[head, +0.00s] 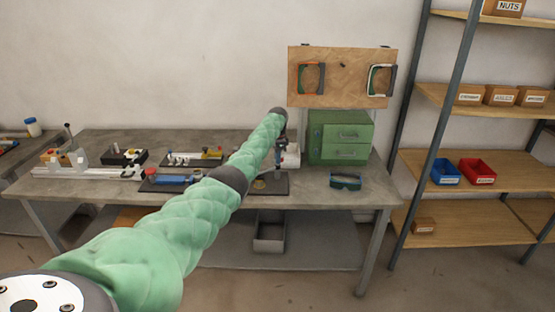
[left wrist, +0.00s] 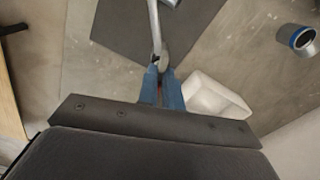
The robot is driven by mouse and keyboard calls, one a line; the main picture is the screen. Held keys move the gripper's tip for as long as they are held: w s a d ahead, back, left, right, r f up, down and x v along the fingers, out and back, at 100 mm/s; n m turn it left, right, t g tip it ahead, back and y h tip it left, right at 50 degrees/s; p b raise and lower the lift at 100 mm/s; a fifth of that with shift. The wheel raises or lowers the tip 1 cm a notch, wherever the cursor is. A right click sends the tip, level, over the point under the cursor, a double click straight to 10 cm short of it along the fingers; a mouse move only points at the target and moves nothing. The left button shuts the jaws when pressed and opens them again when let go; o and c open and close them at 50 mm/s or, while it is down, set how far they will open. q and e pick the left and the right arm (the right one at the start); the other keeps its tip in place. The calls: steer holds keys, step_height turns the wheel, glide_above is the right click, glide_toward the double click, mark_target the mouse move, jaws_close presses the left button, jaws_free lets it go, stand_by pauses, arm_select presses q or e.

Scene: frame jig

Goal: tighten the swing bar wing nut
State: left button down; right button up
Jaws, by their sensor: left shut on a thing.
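My left arm crosses the head view to the work area right of the bench's middle, and its own wrist hides most of the left gripper there. In the left wrist view the two blue fingers of my left gripper (left wrist: 161,72) are shut on a small part at the rounded end of a grey metal swing bar (left wrist: 155,30). The wing nut is mostly hidden between the fingers; a little red shows there. A white block (left wrist: 212,97) stands right of the fingers, and a white fixture (head: 292,158) shows beside the wrist in the head view. My right gripper is out of view.
Trays with tools and parts lie to the left; shelving stands at the right.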

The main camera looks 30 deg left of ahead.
arm_select(q)
steer(key=shift+w+r+m, duration=0.1)
steer(key=shift+r+m, duration=0.1)
steer(key=shift+m, duration=1.1)
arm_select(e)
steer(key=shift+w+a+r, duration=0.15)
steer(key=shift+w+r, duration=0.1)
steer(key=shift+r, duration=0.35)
arm_select(q)
steer(key=c, duration=1.6)
jaws_free()
steer(key=shift+o, duration=0.2)
steer(key=shift+f, duration=0.1)
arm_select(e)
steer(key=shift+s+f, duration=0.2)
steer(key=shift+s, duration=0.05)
